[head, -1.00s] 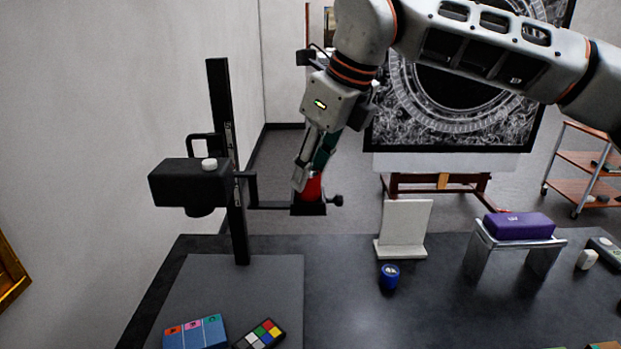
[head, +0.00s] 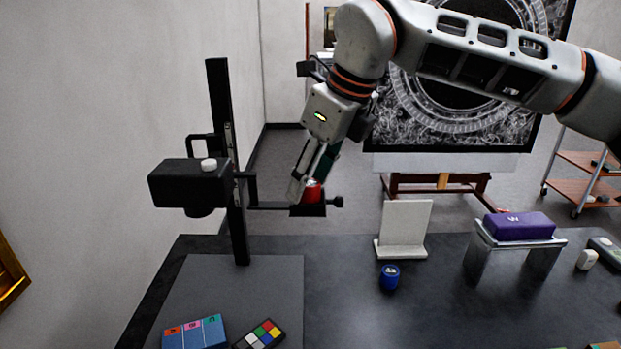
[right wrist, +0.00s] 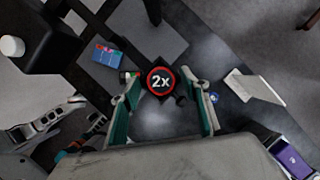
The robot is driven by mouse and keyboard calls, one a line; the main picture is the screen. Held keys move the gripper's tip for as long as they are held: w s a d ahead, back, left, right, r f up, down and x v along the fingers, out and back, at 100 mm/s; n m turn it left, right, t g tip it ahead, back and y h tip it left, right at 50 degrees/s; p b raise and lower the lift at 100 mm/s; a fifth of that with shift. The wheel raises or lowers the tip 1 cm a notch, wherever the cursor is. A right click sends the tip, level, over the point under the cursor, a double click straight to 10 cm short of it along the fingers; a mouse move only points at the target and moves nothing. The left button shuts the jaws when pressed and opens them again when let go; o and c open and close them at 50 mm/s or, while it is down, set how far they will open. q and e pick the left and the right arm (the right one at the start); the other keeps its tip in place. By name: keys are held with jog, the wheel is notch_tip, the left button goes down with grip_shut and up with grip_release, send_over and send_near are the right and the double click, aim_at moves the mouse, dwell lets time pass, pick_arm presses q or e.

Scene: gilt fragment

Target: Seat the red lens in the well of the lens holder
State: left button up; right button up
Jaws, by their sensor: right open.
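The red lens (head: 314,194) stands at the black lens holder (head: 307,211) on the stand's side arm. I cannot tell whether it sits fully in the well. In the right wrist view the lens (right wrist: 160,81) shows its round "2x" top face, ringed in red, between the finger ends. My right gripper (head: 305,190) reaches down from above, with its fingers around the lens. In the right wrist view its teal-padded fingers (right wrist: 162,105) are open, with gaps beside the lens. Its near finger hides part of the lens in the head view. My left gripper is not seen.
The black stand post (head: 227,160) and its dark camera block (head: 188,184) are close on the left. The front middle tabletop is clear.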

jog(key=v, duration=1.2)
